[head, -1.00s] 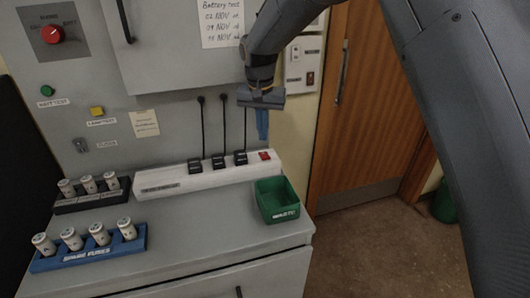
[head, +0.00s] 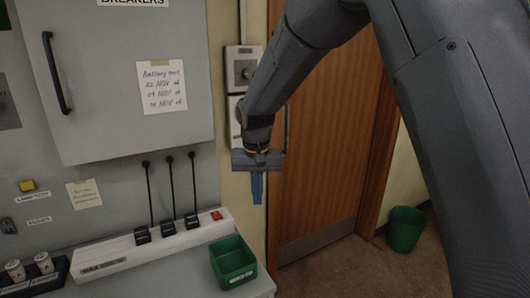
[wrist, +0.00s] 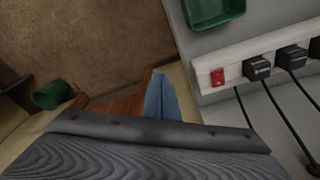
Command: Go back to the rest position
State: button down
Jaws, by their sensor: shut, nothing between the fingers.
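My gripper (head: 257,190) hangs in the air in the head view, pointing down, in front of the wooden door's left edge. Its blue fingers are together with nothing between them. It is to the right of the grey cabinet and above and to the right of the green tray (head: 234,264), touching neither. In the wrist view the shut blue fingers (wrist: 160,98) point toward the floor beside the console edge.
A white power strip (head: 150,250) with black plugs and a red switch (head: 217,215) lies on the console. A breaker cabinet (head: 130,85) hangs above. A wooden door (head: 330,150) and a green bin (head: 405,228) stand at the right. The floor between is clear.

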jog(key=s+d+f+b, duration=0.1)
jog(key=s+d+f, duration=0.2)
jog(key=s+d, duration=0.8)
jog(key=s+d+f+b, duration=0.1)
jog(key=s+d+f, duration=0.3)
jog(key=s+d, duration=0.7)
jog(key=shift+s+d, duration=0.2)
jog(key=shift+d, duration=1)
jog(key=shift+f, duration=0.1)
